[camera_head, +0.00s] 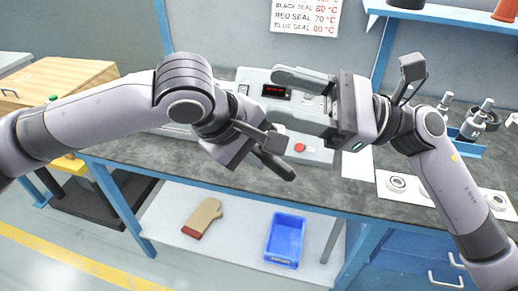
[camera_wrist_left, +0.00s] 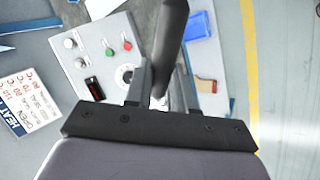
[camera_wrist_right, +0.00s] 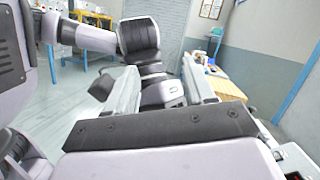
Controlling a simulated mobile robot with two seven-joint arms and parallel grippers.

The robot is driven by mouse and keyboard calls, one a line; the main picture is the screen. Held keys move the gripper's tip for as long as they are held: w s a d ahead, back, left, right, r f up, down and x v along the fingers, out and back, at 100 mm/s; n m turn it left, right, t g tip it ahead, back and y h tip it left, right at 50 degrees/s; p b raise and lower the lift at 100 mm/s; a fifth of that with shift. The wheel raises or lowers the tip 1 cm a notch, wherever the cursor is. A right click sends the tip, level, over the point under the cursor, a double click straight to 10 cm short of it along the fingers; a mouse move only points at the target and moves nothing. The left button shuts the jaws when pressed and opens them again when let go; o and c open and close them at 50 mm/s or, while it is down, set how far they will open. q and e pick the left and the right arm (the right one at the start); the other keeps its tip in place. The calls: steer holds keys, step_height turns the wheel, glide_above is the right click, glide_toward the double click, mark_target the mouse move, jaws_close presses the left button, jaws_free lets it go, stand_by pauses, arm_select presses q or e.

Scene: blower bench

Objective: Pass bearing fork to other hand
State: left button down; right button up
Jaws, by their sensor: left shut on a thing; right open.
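My left gripper (camera_head: 262,146) is shut on the bearing fork, low in front of the bench. The fork shows as a dark rounded bar (camera_head: 272,164) beside the fingers in the head view. In the left wrist view the dark bar (camera_wrist_left: 171,42) runs up from between the fingers (camera_wrist_left: 160,85); its other end is hidden. My right gripper (camera_head: 272,94) is open and empty above the control panel, its fingers pointing left, above and right of my left gripper. In the right wrist view my left arm shows beyond the open fingers (camera_wrist_right: 158,80).
The grey control panel (camera_head: 252,80) with a red button stands on the bench behind the grippers. Bearings (camera_head: 397,183) on white sheets lie at the right. A blue bin (camera_head: 286,240) and an oven mitt (camera_head: 202,217) sit on the lower shelf.

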steer(key=w+d+f+n+t+h, duration=0.2)
steer(key=d+f+n+t+h, duration=0.35)
steer(key=f+n+t, duration=0.8)
steer(key=w+d+f+n+t+h, duration=0.3)
steer(key=d+f+n+t+h, duration=0.25)
steer(key=n, duration=1.45)
steer(key=s+d+f+m+g+h, duration=0.3)
steer(key=s+f+m, duration=0.5)
steer(key=f, duration=0.4)
steer(key=s+d+f+m+g+h, duration=0.3)
steer(key=s+f+m, duration=0.6)
steer(key=f, duration=0.4)
steer(key=g+h, duration=0.1)
steer(key=g, duration=0.1)
steer(key=shift+f+g+h, duration=0.3)
steer(key=shift+h, duration=0.1)
